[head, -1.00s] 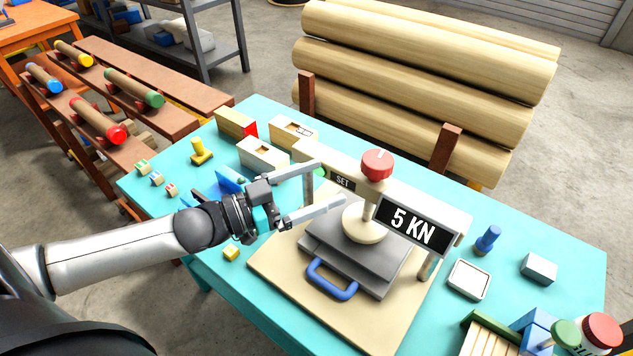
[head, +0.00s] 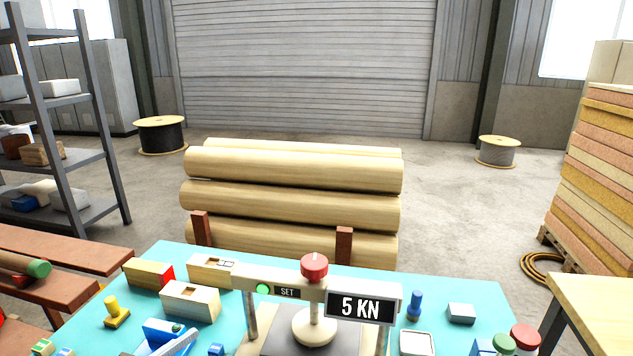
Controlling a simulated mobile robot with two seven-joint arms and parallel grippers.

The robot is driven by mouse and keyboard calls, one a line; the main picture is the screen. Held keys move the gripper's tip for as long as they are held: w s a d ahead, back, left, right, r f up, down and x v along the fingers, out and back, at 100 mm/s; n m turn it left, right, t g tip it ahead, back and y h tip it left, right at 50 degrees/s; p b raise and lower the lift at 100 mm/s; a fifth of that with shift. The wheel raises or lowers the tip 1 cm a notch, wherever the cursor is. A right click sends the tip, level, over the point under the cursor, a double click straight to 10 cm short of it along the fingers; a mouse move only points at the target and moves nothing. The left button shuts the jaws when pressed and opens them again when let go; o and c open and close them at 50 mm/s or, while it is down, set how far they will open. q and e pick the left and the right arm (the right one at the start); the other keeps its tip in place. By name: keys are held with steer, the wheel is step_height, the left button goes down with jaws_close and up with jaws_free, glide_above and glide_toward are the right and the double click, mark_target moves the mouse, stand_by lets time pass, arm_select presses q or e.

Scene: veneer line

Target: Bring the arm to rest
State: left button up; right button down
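The task names no object, only the arm. A pale grey finger-like piece, which looks like the tip of my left gripper (head: 176,344), shows at the bottom edge in front of a blue block (head: 163,328). The rest of that arm is out of the picture, and I cannot tell how far apart its fingers are. My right gripper is not in view. The press (head: 280,276) stands on the teal table (head: 450,290), with a red knob (head: 314,266), a green light and a "5 KN" display (head: 360,307).
Wooden boxes (head: 190,300), a yellow stamp (head: 116,312) and a blue peg (head: 414,305) stand on the table. Stacked logs (head: 290,170) lie behind it. A grey shelf (head: 85,100) is left, a board stack (head: 605,160) right. The floor beyond the logs is mostly clear.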

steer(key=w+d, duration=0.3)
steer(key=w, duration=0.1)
arm_select(q)
steer(key=s+d+f+n+g+y, duration=0.2)
steer(key=d+f+n+y, duration=0.1)
steer(key=f+y, duration=0.35)
steer(key=s+f+n+g+y, duration=0.1)
steer(key=s+f+g+y, duration=0.2)
steer(key=s, duration=0.4)
steer(key=s+f+n+g+y, duration=0.1)
steer(key=s+f+g, duration=0.2)
steer(key=s+g, duration=0.35)
steer(key=s+f+b, duration=0.2)
steer(key=f, duration=1.2)
steer(key=s+f+b, duration=0.2)
steer(key=f, duration=1.2)
steer(key=s+a+f+g+b, duration=0.1)
steer(key=s+a+f+b, duration=0.2)
steer(key=s+f, duration=1.2)
steer(key=shift+s+f+g+b, duration=0.15)
steer(key=shift+f+g+b, duration=0.2)
steer(key=shift+f+b, duration=0.1)
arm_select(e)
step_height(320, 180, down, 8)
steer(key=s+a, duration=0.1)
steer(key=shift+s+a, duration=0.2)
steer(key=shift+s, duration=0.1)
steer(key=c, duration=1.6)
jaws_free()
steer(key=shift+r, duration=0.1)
